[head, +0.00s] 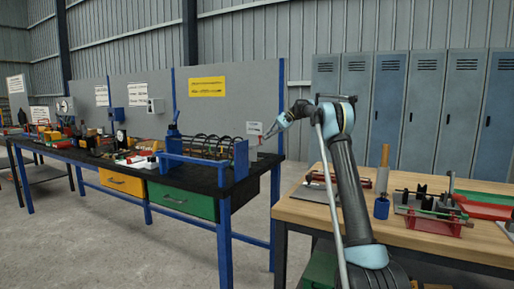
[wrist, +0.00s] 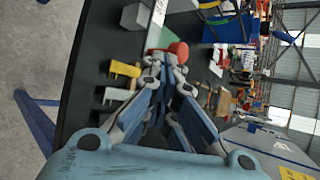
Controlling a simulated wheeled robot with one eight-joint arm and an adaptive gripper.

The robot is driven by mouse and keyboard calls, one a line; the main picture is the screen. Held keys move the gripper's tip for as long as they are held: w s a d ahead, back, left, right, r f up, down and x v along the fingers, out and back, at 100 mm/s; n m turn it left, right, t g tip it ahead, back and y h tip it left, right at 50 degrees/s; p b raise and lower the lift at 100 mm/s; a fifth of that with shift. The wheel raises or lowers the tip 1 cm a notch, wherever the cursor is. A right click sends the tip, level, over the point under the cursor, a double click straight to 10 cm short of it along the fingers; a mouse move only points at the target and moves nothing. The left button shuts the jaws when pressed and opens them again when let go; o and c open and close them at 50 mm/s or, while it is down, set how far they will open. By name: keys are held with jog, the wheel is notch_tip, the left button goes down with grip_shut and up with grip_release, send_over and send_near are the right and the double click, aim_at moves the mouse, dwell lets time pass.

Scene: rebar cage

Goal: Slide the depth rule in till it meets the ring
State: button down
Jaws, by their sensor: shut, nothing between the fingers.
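My gripper (head: 268,134) is shut and empty at the right end of the blue frame (head: 203,160) on the dark bench. In the wrist view the closed fingertips (wrist: 167,72) point at a red rounded knob (wrist: 178,49), right in front of them; whether they touch it cannot be told. The knob may be the end of the depth rule, whose shaft I cannot make out. The frame holds a rebar cage (head: 207,145) with several dark hoops. Which hoop is the ring cannot be told.
A grey block (wrist: 133,17) and a pale plate (wrist: 157,22) are close to the knob. Yellow pieces (wrist: 123,70) lie near the bench edge. More tools crowd the bench's left. A wooden table (head: 400,228) with fixtures stands at right. The floor between is clear.

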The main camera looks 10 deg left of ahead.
jog(key=shift+s+a, duration=0.35)
jog(key=shift+s, duration=0.55)
jog(key=shift+s+a, duration=0.3)
jog(key=shift+s, duration=0.55)
dwell(1.0)
jog(key=shift+w+r, duration=0.1)
